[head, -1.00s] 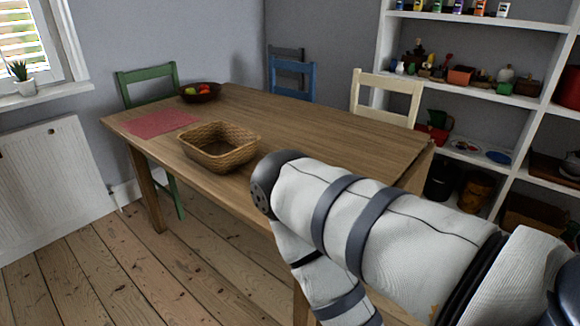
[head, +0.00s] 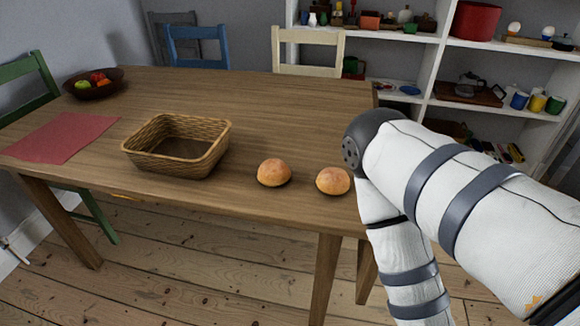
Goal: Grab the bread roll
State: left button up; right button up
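Two round golden-brown bread rolls lie on the wooden table near its front edge. One bread roll (head: 274,172) is just right of the wicker basket, and the other bread roll (head: 333,181) is farther right, close to my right arm. The rolls are apart from each other. My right arm, in a white sleeve with grey bands, comes in from the right and bends downward at the elbow beside the table. Its gripper is below the frame. My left arm and gripper are not in view.
The wooden table (head: 285,110) holds an empty-looking wicker basket (head: 178,145), a red placemat (head: 60,136) and a dark fruit bowl (head: 95,86). Green (head: 25,85), blue (head: 196,47) and cream (head: 308,52) chairs stand around it. White shelves (head: 432,85) stand behind. The table's middle is clear.

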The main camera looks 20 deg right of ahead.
aim_at(274, 172)
jog(key=i+j+z, duration=0.1)
jog(key=j+z, duration=0.3)
jog(key=j, duration=0.25)
jog(key=j+z, duration=0.4)
jog(key=j, duration=0.25)
jog(key=j+z, duration=0.4)
jog(key=j, duration=0.25)
